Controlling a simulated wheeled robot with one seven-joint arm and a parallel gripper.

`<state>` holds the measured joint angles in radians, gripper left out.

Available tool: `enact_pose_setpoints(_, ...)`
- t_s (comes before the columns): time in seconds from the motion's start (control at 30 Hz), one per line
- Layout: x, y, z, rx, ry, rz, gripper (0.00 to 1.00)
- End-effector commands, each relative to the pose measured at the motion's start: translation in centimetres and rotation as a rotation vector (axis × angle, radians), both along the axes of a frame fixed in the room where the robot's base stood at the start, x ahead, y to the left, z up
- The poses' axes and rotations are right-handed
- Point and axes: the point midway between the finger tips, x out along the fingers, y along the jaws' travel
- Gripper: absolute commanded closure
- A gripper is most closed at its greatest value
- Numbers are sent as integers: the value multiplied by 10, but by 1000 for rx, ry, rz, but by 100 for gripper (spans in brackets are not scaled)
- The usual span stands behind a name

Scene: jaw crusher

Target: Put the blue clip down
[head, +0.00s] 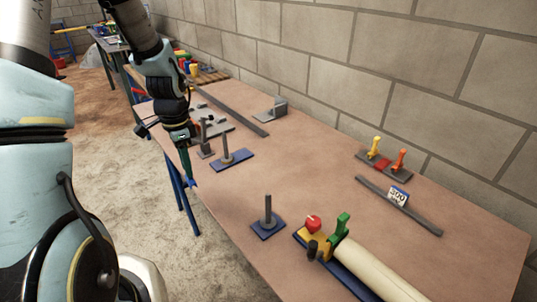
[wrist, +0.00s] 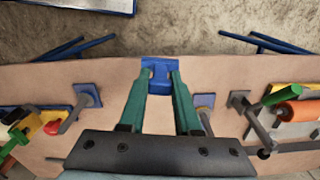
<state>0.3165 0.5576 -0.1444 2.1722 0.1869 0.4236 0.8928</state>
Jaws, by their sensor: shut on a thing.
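My gripper (head: 187,172) has green fingers and points down near the long front edge of the brown table. In the wrist view, the fingers of my gripper (wrist: 160,85) are shut on the blue clip (wrist: 159,72), a small blue piece between their tips. The clip is at the table's edge in that view. In the head view, only a small blue bit of the clip (head: 191,183) shows at the fingertips. I cannot tell whether it touches the table.
A blue plate with a post (head: 234,160) stands right of my gripper, and another post plate (head: 267,227) stands nearer. A long pale roller (head: 375,268) lies at the front right. A grey bar (head: 400,207) lies near the wall. The middle of the table (head: 305,175) is clear.

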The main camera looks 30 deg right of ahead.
Motion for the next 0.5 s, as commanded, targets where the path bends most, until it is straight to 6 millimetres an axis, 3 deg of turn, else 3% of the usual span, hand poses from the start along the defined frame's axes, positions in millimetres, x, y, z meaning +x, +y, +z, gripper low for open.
enact_pose_setpoints(0.03, -13, -19, -1, -2, -3, -172, 100)
enact_pose_setpoints(0.2, -55, -69, 7, -2, -2, -754, 100)
enact_pose_setpoints(0.4, -94, -102, 14, 0, 0, -1247, 100)
enact_pose_setpoints(0.5, -104, -110, 16, 0, 0, -1377, 100)
